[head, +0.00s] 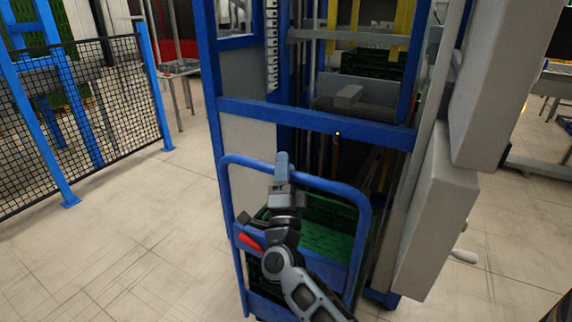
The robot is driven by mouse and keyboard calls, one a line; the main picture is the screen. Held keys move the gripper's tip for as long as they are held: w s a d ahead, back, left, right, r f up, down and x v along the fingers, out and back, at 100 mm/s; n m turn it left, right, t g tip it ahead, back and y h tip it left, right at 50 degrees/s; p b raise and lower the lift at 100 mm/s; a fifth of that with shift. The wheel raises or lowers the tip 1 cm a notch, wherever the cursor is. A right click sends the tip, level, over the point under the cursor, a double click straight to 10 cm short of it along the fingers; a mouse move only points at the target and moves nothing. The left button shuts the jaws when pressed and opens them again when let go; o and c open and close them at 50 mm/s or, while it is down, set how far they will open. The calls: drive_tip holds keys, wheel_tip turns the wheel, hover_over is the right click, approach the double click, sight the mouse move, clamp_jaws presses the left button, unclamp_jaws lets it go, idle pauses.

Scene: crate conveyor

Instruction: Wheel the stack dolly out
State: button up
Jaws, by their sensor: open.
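The stack dolly (366,228) stands at the foot of the blue-framed machine, its blue tubular push handle facing me. A green crate (330,236) sits on it behind the handle, partly hidden by my arm. My gripper (281,165) is open, in front of the dolly's handle and near the top bar, which it partly covers. I cannot tell whether it touches the bar.
The machine's blue frame (315,112) rises right behind the dolly. Grey cabinets (440,215) stand close on its right. A black mesh fence (85,120) with blue posts is at the left. The tiled floor (130,235) at the front left is clear.

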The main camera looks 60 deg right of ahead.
drive_tip(key=shift+w+d+r, duration=0.2)
drive_tip(key=shift+d+r, duration=0.05)
drive_tip(key=shift+d, duration=0.1)
clamp_jaws()
idle(0.3)
